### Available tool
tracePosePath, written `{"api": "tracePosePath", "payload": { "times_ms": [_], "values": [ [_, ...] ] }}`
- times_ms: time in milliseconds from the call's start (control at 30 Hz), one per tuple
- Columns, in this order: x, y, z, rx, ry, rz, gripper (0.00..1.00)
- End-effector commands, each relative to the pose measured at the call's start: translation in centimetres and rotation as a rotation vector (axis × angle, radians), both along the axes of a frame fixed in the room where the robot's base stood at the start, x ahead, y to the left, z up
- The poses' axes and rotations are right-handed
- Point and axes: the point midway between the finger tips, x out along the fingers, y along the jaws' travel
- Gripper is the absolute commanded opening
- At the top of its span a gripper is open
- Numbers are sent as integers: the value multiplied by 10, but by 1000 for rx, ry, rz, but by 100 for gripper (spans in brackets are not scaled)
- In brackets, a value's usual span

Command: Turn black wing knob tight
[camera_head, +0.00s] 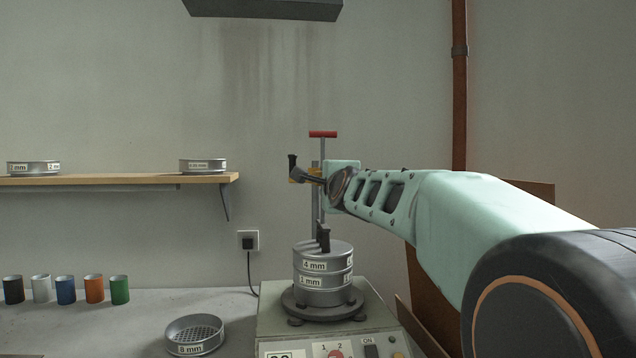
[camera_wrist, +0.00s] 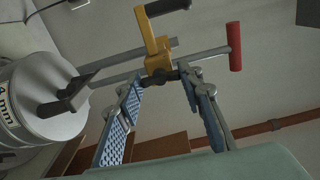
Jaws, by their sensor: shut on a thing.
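The black wing knob (camera_wrist: 163,76) shows in the wrist view as a small dark piece against the yellow clamp block (camera_wrist: 157,60). My gripper (camera_wrist: 160,80) has its two blue-padded fingers on either side of the knob and is shut on it. The fingertips partly hide the knob. In the head view my gripper (camera_head: 320,179) reaches the clamp from the right, and the knob cannot be made out there. The block has a yellow arm with a black handle (camera_wrist: 167,7), and the clamp rod (camera_head: 322,155) has a red crossbar (camera_head: 323,134).
Below the clamp, stacked sieves (camera_head: 323,281) with a black piece on the lid (camera_head: 323,238) stand on the shaker (camera_head: 380,327). A loose sieve (camera_head: 194,335) and several coloured cups (camera_head: 66,290) lie left. A shelf (camera_head: 120,180) holds two sieves.

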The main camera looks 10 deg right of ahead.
Motion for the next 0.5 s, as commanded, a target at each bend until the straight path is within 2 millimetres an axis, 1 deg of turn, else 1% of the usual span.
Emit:
{"api": "tracePosePath", "payload": {
  "times_ms": [33, 200, 233, 367, 400, 500],
  "values": [
    [0, 0, 3, 3, -6, -1, 10],
    [0, 0, 3, 2, -7, -2, 10],
    [0, 0, 3, 2, -7, -2, 36],
    [0, 0, 3, 2, -5, -1, 51],
    [0, 0, 2, 1, -5, -1, 52],
    [0, 0, 2, 1, -4, -1, 52]
  ]
}}
